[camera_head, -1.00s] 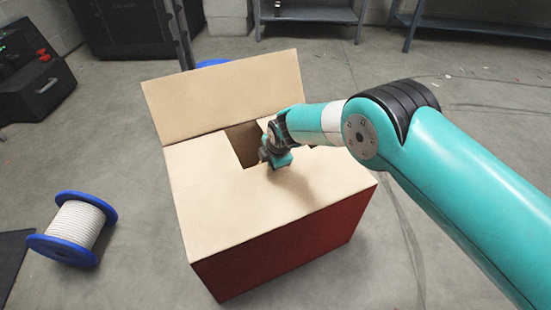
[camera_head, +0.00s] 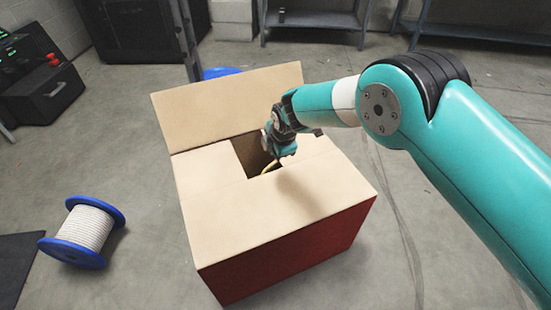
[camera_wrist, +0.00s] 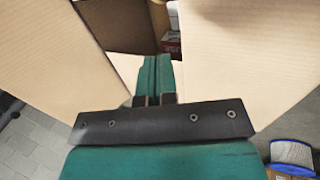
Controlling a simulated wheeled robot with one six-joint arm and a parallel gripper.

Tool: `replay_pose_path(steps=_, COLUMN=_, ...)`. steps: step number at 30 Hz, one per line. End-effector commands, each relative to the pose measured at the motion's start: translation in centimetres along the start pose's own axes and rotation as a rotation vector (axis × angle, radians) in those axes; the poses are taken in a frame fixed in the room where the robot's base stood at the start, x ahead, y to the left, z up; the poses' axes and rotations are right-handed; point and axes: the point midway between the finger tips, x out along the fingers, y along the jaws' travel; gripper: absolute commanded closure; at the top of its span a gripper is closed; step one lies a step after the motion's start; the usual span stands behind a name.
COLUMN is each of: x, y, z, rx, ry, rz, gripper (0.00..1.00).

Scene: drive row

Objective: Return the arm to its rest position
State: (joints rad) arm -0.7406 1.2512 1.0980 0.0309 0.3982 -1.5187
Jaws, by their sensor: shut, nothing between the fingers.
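My arm (camera_head: 455,125) is teal and reaches in from the right in the head view. It is bent, and it ends over a large cardboard box. The box (camera_head: 250,215) has tan top flaps, one standing up at the back, and a dark red side. Something thin and yellow shows in the opening, partly hidden by my gripper.
A spool of white rope with blue ends (camera_head: 85,232) lies on the floor left of the box. A black machine (camera_head: 40,80) stands at the far left. Metal shelves (camera_head: 312,20) stand along the back. A blue round thing (camera_head: 221,72) is partly hidden behind the raised flap.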

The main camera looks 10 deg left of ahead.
Motion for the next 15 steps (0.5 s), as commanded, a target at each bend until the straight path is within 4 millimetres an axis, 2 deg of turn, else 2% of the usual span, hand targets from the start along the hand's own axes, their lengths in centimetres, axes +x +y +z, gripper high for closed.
replay_pose_path(steps=1, x=-1.4, y=0.7, z=0.0, rx=0.000, ry=0.000, rz=0.003, gripper=1.00)
replay_pose_path(steps=6, x=-3.6, y=1.6, z=0.0, rx=0.000, ry=-0.001, rz=0.001, gripper=1.00)
replay_pose_path(steps=15, x=-4.8, y=2.1, z=0.1, rx=0.006, ry=0.000, rz=0.000, gripper=1.00)
